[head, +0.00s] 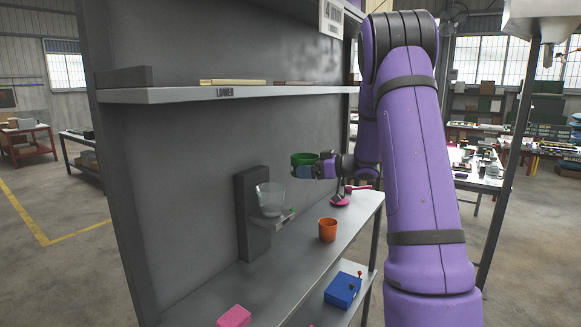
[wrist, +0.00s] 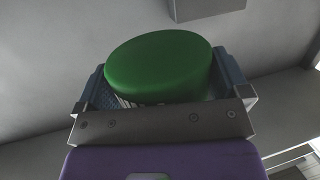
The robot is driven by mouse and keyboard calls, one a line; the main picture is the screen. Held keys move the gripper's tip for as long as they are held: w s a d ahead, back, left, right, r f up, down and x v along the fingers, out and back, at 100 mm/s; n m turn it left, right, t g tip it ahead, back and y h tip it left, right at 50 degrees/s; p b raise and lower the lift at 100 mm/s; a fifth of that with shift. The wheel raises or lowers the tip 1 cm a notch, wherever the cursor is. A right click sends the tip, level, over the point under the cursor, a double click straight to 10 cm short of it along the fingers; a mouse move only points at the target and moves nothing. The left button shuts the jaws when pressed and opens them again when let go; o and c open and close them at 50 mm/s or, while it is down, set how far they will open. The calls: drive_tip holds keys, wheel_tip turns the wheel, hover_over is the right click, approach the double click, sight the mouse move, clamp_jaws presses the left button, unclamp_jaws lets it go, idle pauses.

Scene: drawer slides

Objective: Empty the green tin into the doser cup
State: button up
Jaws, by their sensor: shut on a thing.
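The green tin (head: 304,158) is held in my gripper (head: 304,171), above the shelf bench and to the right of the doser cup. In the wrist view the tin (wrist: 160,65) sits between the two fingers of my gripper (wrist: 160,95), which are shut on it. The tin looks about upright in the head view; its contents are hidden. The doser cup (head: 270,198) is a clear cup on a small bracket of a dark wall-mounted block (head: 252,212). The tin is higher than the cup and apart from it.
An orange cup (head: 327,230) and a pink ladle-like thing (head: 340,199) stand on the bench (head: 295,262). The shelf marked LOWER (head: 170,95) runs above the tin.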

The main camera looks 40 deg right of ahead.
sight(294, 163)
drive_tip(key=shift+w+a+r, duration=0.15)
drive_tip(key=shift+w, duration=0.05)
drive_tip(key=shift+a+r+n+h, duration=0.15)
drive_tip(key=shift+r+n+h, duration=0.05)
drive_tip(key=shift+n+h, duration=0.1)
drive_tip(key=shift+w+a+r+n+g+h, duration=0.1)
drive_tip(key=shift+a+r+n+g+h, duration=0.5)
drive_tip(key=shift+n+h, duration=0.15)
drive_tip(key=shift+a+r+n+g+h, duration=0.4)
drive_tip(key=shift+a+n+h, duration=0.1)
drive_tip(key=shift+n+h, duration=0.2)
drive_tip(key=shift+w+a+f+n+g+h, duration=0.1)
drive_tip(key=shift+a+f+n+g+h, duration=0.15)
drive_tip(key=shift+a+n+h, duration=0.4)
drive_tip(key=shift+a+r+h, duration=0.15)
drive_tip(key=shift+a+h, duration=0.05)
drive_tip(key=shift+h, duration=0.3)
drive_tip(key=shift+c, duration=0.5)
drive_tip(key=shift+d+n, duration=0.1)
drive_tip(key=shift+n, duration=0.2)
drive_tip(key=shift+a+n+g+h, duration=0.5)
drive_tip(key=shift+n+h, duration=0.4)
drive_tip(key=shift+h, duration=0.2)
